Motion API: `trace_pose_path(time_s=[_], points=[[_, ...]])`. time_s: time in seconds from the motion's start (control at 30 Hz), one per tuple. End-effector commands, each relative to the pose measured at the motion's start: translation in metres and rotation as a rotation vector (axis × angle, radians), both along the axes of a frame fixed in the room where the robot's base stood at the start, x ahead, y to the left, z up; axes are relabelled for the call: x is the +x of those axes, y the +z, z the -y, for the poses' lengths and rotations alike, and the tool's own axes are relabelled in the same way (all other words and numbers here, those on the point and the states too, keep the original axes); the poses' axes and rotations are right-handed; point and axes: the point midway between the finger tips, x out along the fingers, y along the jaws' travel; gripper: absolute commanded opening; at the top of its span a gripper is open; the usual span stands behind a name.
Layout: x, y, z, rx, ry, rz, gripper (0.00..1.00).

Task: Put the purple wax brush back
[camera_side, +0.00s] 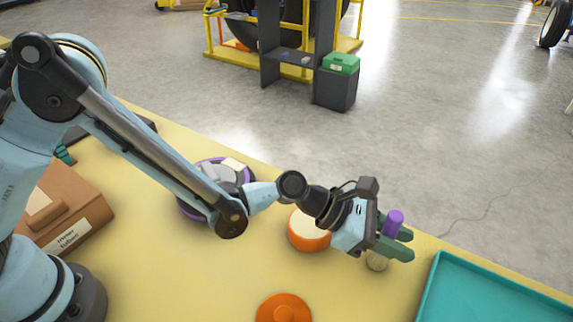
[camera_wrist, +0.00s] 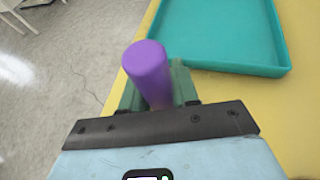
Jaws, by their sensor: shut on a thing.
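The purple wax brush (camera_side: 393,222) is upright or slightly tilted between the green fingers of my gripper (camera_side: 398,242), which is shut on it. Its purple handle sticks up above the fingers, and a pale tan end shows below them; I cannot tell whether that end touches the table. In the wrist view the purple handle of the brush (camera_wrist: 149,68) rises between the fingers of my gripper (camera_wrist: 160,90) and hides part of them. An open orange tub (camera_side: 310,243) with a cream-coloured filling stands just left of my gripper, partly hidden by my wrist.
A teal tray (camera_side: 432,291) lies at the right, and looks empty in the wrist view (camera_wrist: 222,30). An orange lid (camera_side: 284,309) lies at the front. A purple-rimmed round container (camera_side: 184,208) stands behind my arm. A brown labelled box (camera_side: 85,222) is at the left. The yellow table's far edge is close.

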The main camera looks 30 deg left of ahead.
Motion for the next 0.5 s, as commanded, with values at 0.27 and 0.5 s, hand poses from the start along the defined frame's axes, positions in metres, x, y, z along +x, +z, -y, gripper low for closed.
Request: trace_pose_path(time_s=[0.27,0.5], points=[[-0.0001,-0.0016,0.0001,0.000,0.000,0.000,0.00],[0.0000,-0.0027,0.0002,0.000,0.000,0.000,0.55]])
